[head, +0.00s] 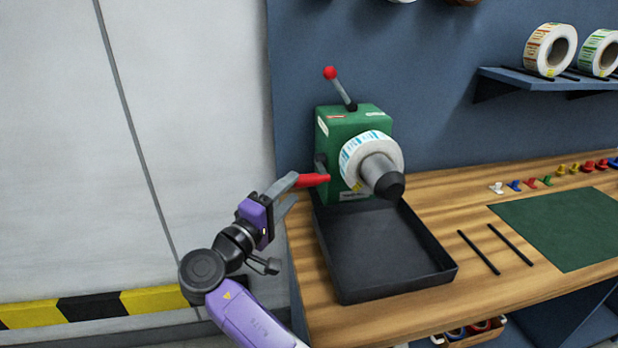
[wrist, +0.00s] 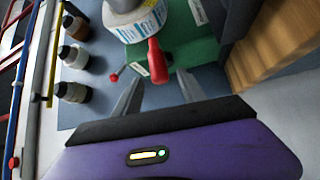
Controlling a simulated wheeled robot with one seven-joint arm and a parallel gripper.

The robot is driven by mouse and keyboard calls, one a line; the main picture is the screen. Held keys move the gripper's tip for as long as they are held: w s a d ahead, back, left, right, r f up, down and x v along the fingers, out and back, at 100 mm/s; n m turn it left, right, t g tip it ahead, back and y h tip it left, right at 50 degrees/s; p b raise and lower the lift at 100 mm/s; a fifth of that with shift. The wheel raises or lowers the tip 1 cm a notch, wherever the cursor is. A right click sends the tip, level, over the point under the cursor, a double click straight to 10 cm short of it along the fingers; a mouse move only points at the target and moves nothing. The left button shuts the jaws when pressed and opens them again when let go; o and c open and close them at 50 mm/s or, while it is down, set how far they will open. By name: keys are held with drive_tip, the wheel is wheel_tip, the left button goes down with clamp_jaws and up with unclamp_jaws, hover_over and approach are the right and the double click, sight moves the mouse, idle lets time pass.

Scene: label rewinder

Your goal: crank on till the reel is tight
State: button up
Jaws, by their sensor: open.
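The green rewinder (head: 350,125) stands on the wooden bench behind a black tray. A label reel (head: 362,152) with a white printed side sits on its grey spindle (head: 383,175); I cannot tell how tight it is wound. The red crank handle (head: 313,180) sticks out at the rewinder's left side. My gripper (head: 292,194) is at this handle. In the wrist view the red handle (wrist: 156,62) lies between and ahead of the two spread fingers of my gripper (wrist: 158,88). The fingers are open, and I cannot tell whether either touches the handle.
A lever with a red knob (head: 330,73) rises from the rewinder's top. The black tray (head: 385,290) lies in front of it. Two black rods and a green mat (head: 560,225) are to the right. A shelf (head: 540,80) holds more reels. Bottles (wrist: 72,58) show in the wrist view.

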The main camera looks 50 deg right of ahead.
drive_tip(key=shift+s+d+r+g, duration=0.15)
drive_tip(key=shift+d+g, duration=0.15)
drive_tip(key=shift+d, duration=0.3)
drive_tip(key=x, duration=0.6)
drive_tip(key=shift+d+p, duration=0.3)
drive_tip(key=shift+c, duration=0.2)
clamp_jaws()
idle(0.6)
